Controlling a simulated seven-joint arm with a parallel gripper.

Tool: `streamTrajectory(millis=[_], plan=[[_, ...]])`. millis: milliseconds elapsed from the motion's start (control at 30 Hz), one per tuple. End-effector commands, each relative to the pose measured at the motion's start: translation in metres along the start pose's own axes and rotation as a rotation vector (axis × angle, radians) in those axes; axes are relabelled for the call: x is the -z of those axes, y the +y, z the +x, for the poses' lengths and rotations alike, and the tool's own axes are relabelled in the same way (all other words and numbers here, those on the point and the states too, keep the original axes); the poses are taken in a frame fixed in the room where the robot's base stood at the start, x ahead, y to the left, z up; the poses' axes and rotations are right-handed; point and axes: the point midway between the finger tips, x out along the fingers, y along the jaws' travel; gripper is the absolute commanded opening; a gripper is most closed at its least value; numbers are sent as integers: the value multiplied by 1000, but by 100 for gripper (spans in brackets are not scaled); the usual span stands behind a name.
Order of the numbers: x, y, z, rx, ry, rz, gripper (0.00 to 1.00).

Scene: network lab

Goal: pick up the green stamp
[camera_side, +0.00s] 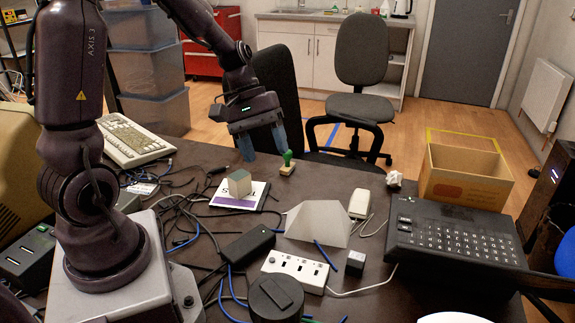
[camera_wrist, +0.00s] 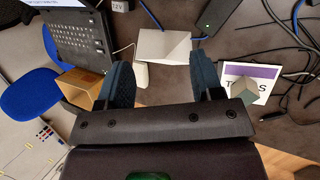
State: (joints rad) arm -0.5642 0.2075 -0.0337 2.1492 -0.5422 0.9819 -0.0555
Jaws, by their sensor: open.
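The green stamp (camera_side: 287,163), with a green handle on a small wooden base, stands upright on the dark table near its far edge in the side view. My gripper (camera_side: 263,146) is open and empty, its two blue fingers pointing down above the table. In this view the right finger is just above and left of the stamp's handle. In the wrist view my gripper (camera_wrist: 163,75) shows both fingers spread apart, with nothing between them. I cannot make out the stamp there; the gripper body may hide it.
A greenish-grey cube (camera_side: 239,183) sits on a white and purple card (camera_side: 252,200) left of the stamp. A pale wedge (camera_side: 318,222), a white mouse (camera_side: 360,204) and crumpled paper (camera_side: 394,179) lie nearer or to the right. Cables clutter the left; a cardboard box (camera_side: 465,187) stands right.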

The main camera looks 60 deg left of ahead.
Motion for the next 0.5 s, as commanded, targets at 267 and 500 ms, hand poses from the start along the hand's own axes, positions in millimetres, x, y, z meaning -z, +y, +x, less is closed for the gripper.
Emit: streamTrajectory(millis=[267, 500], plan=[[110, -13, 45, -425, -203, -631, 60], [225, -54, 68, -953, -332, -1168, 60]])
